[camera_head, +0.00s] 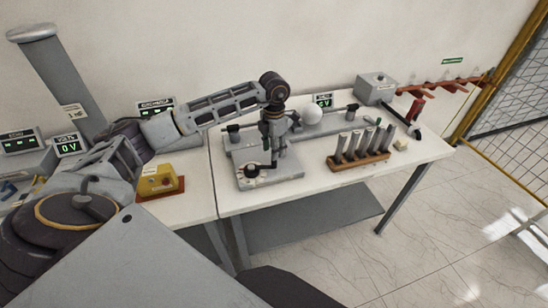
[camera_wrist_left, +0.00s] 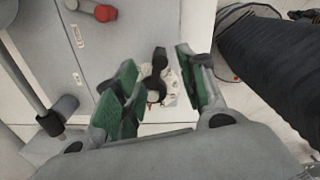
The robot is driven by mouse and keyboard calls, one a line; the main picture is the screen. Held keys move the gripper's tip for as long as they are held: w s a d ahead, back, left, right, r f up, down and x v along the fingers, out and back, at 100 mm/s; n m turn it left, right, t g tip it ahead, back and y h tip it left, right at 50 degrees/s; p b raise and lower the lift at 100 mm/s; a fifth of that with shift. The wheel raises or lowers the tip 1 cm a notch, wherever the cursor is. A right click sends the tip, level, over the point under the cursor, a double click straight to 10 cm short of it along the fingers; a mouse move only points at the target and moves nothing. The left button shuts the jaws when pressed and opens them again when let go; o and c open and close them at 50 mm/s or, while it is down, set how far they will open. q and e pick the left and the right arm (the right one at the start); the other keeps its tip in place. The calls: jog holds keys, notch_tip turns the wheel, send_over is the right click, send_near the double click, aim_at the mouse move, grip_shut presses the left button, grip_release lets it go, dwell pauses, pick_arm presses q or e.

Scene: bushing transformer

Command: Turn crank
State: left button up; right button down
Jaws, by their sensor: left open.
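The crank is a small black handle over a white dial (camera_head: 252,171) on a grey base plate (camera_head: 285,185) at the front left of the right-hand table. In the left wrist view the black crank handle (camera_wrist_left: 157,82) shows between my two fingers. My left gripper (camera_head: 272,148) comes down from above over the crank and partly hides it. It is open, with green finger pads on either side of the handle in the left wrist view (camera_wrist_left: 160,90). I cannot tell whether a pad touches it. My right gripper is not in view.
A wooden rack (camera_head: 358,162) with several grey cylinders stands right of the base plate. A white sphere (camera_head: 312,115) and a grey box (camera_head: 375,88) stand behind. A yellow box (camera_head: 158,181) sits on the left table. The front right of the table is clear.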

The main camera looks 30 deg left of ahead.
pick_arm(q)
jog(key=shift+f+p, duration=0.4)
jog(key=shift+f, duration=2.3)
grip_shut()
